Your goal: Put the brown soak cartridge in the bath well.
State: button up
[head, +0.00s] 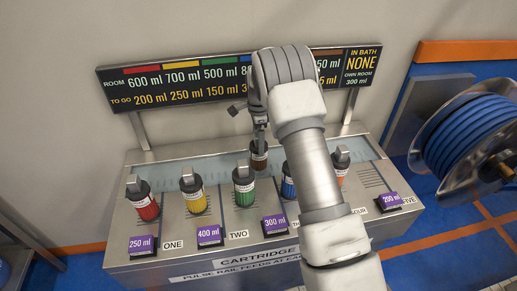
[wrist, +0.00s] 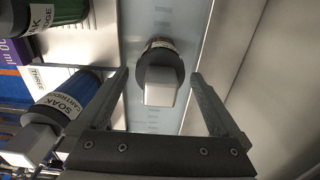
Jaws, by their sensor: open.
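The brown soak cartridge (head: 259,160) stands upright at the pale blue bath strip (head: 210,171) along the back of the steel bench. In the wrist view the cartridge (wrist: 164,50) shows its dark body, white label and grey block-shaped top, over the pale blue strip (wrist: 146,18). My gripper (head: 259,143) is right above it, pointing down. In the wrist view my gripper (wrist: 160,82) is open, one finger on each side of the grey top, with visible gaps on both sides. The cartridge's base and how deep it sits are hidden.
Red (head: 144,205), yellow (head: 195,196), green (head: 244,190), blue (head: 288,186) and orange (head: 341,172) cartridges stand in a row in front. My arm covers part of the bench and the sign (head: 180,85), which reads "IN BATH NONE". A hose reel (head: 470,140) is at right.

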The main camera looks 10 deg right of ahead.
notch_tip(320, 180, up, 7)
jog(key=shift+f, duration=0.1)
jog(key=s+r+n+t, duration=0.1)
jog(key=s+r+n, duration=0.3)
jog(key=s+r, duration=0.45)
jog(key=s+r+n+t, duration=0.2)
jog(key=s+r+n, duration=0.3)
jog(key=r, duration=0.6)
jog(key=s+n+t, duration=0.2)
jog(key=s+n, duration=0.7)
jog(key=s, duration=1.6)
jog(key=shift+r+t, duration=0.3)
jog(key=shift+r, duration=0.1)
jog(key=shift+w, duration=0.1)
